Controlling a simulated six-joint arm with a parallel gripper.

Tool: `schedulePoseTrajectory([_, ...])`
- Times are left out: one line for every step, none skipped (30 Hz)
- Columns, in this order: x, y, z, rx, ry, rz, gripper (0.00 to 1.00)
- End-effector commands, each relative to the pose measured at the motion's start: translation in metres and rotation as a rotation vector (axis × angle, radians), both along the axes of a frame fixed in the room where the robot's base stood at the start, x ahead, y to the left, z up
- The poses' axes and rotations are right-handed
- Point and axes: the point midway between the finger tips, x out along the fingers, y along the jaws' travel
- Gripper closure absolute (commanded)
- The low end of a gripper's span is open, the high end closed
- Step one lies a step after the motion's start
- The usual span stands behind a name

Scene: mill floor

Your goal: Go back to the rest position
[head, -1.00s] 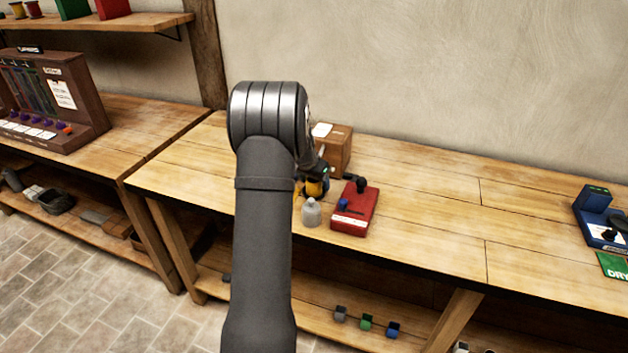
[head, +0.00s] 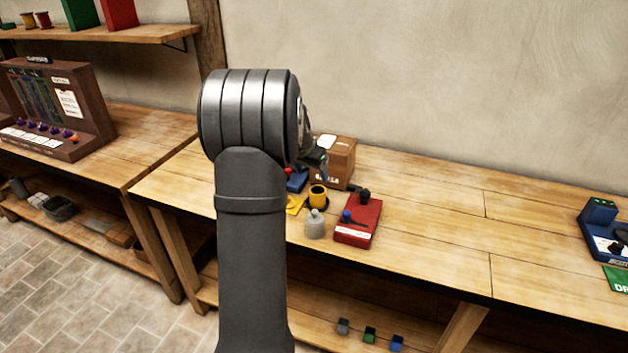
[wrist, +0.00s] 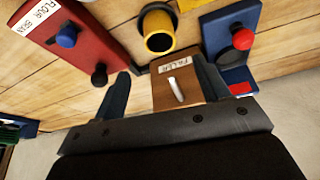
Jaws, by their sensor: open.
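My gripper (head: 318,158) is partly hidden behind my arm in the head view, raised above the bench near the brown box (head: 334,165). In the wrist view my gripper (wrist: 160,68) has its two dark fingers spread apart with nothing held between them. The brown box (wrist: 178,95) with a paper label shows beyond and between the fingers. A yellow cup (head: 317,194) stands on the bench below the gripper; it also shows in the wrist view (wrist: 158,28), clear of the fingers.
A red device (head: 358,222) with blue and black knobs and a grey weight-like piece (head: 315,228) stand near the cup. A blue device (head: 297,181) with a red knob is partly hidden by my arm. Another blue device (head: 606,230) is far right. The bench between is clear.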

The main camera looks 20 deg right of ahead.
Motion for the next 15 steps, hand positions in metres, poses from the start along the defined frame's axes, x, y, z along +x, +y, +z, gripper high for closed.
schedulePoseTrajectory([-0.0009, 0.0015, 0.004, 0.0, 0.0, 0.0, 0.32])
schedulePoseTrajectory([-0.0013, 0.0022, 0.0057, 0.0, 0.0, 0.0, 0.32])
schedulePoseTrajectory([-0.0018, 0.0028, 0.0074, 0.0, 0.0, 0.001, 0.32])
schedulePoseTrajectory([-0.0021, 0.003, 0.0083, 0.0, 0.0, 0.0, 0.32])
schedulePoseTrajectory([-0.0022, 0.0032, 0.009, 0.0, 0.0, 0.001, 0.32])
schedulePoseTrajectory([-0.0024, 0.0033, 0.0094, 0.0, 0.0, 0.0, 0.32])
schedulePoseTrajectory([-0.0024, 0.0034, 0.0095, 0.0, 0.0, 0.0, 0.32])
schedulePoseTrajectory([-0.0024, 0.0034, 0.0095, 0.0, 0.0, 0.0, 0.32])
schedulePoseTrajectory([-0.0024, 0.0033, 0.0094, 0.0, 0.0, 0.0, 0.32])
schedulePoseTrajectory([-0.0024, 0.0033, 0.0094, 0.0, 0.0, 0.0, 0.32])
schedulePoseTrajectory([-0.0024, 0.0033, 0.0094, 0.0, 0.0, 0.0, 0.32])
schedulePoseTrajectory([-0.0024, 0.0032, 0.0093, 0.0, 0.0, 0.0, 0.32])
schedulePoseTrajectory([-0.0024, 0.0033, 0.0093, 0.0, 0.0, 0.0, 0.32])
schedulePoseTrajectory([-0.0024, 0.0031, 0.009, 0.0, 0.0, 0.0, 0.32])
schedulePoseTrajectory([-0.0022, 0.0028, 0.0082, 0.0, 0.0, 0.0, 0.32])
